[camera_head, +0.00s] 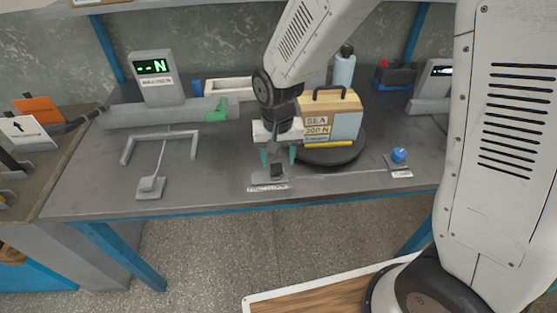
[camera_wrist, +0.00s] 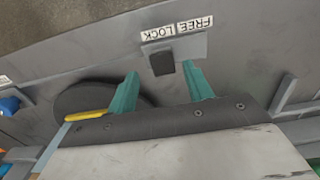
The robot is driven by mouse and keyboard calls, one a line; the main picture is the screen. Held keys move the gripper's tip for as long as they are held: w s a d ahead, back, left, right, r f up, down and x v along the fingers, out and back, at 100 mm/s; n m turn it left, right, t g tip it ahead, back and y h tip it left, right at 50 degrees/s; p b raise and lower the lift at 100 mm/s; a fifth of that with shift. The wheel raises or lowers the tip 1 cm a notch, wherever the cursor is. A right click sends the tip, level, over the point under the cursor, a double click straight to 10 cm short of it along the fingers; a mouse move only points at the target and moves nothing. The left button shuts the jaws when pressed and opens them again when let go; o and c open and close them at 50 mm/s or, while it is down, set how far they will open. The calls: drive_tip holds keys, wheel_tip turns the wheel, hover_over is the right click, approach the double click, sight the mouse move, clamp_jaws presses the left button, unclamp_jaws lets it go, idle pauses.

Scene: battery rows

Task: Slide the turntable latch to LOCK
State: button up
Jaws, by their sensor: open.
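The turntable latch (camera_head: 277,171) is a dark block on a small grey plate at the table's front edge, in front of the round dark turntable (camera_head: 335,160). In the wrist view the latch block (camera_wrist: 163,64) stands at the left part of its plate, beside the LOCK label (camera_wrist: 159,33). The FREE label (camera_wrist: 195,25) is to the right, next to bare plate. My gripper (camera_head: 278,158) is over the latch, with its teal fingers apart. The wrist view shows the fingertips (camera_wrist: 165,72) on either side of the block, with gaps visible. Whether they reach its height is unclear.
A beige and light blue case (camera_head: 332,118) with a dark handle stands on the turntable, close behind my gripper. A blue knob (camera_head: 398,155) sits at the right. A display scale (camera_head: 156,80) and a grey bracket (camera_head: 160,145) are at the left.

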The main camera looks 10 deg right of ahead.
sight(280, 168)
wheel_tip(280, 168, up, 6)
drive_tip(key=shift+d+f, duration=0.1)
idle(0.5)
drive_tip(key=shift+s+d, duration=0.1)
drive_tip(key=shift+s, duration=0.2)
drive_tip(key=s+d+r, duration=0.7)
drive_tip(key=s, duration=0.3)
drive_tip(key=s+d+r+n+t, duration=0.1)
drive_tip(key=s+d+r, duration=0.7)
drive_tip(key=s, duration=0.2)
drive_tip(key=shift+s+r, duration=0.25)
drive_tip(key=shift+s, duration=0.15)
idle(1.7)
